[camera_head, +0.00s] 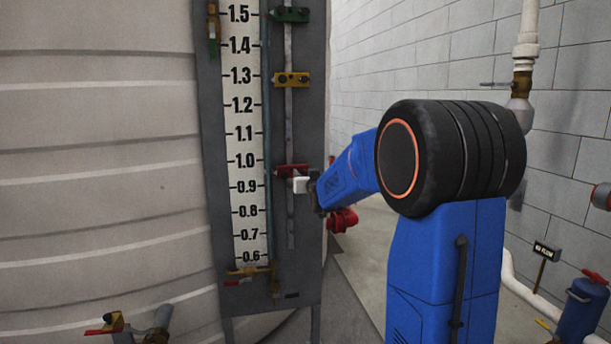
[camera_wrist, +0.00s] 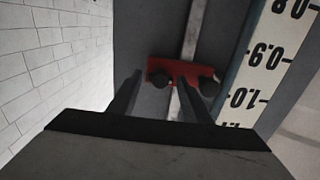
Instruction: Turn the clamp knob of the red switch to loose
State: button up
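The red switch (camera_head: 292,170) is clamped on a grey vertical rod, beside the 1.0 to 0.9 marks of the level scale. In the wrist view the red switch (camera_wrist: 180,72) carries two round black knobs, a left one (camera_wrist: 160,78) and a right one (camera_wrist: 208,86). My gripper (camera_wrist: 160,79) is open, and its fingertips stand on either side of the left knob with visible gaps. I cannot tell how deep the fingertips reach. In the head view my gripper (camera_head: 311,189) is beside the switch's right end, partly hidden by my arm.
A yellow switch (camera_head: 291,79) and a green switch (camera_head: 289,15) sit higher on the same rod. The white scale (camera_head: 244,130) stands left of the rod, against a large pale tank (camera_head: 100,170). A red fitting (camera_head: 342,220) is behind the panel's right side.

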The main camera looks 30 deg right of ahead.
jog(key=c, duration=0.7)
jog(key=shift+c, duration=0.2)
jog(key=shift+n, duration=0.3)
jog(key=n, duration=0.6)
jog(key=shift+a, duration=0.15)
jog(key=n, duration=0.5)
jog(key=shift+f+n, duration=0.15)
jog(key=shift+n, duration=0.15)
jog(key=n, duration=0.5)
jog(key=shift+a+f+n, duration=0.1)
jog(key=shift+n, duration=0.2)
jog(key=o, duration=1)
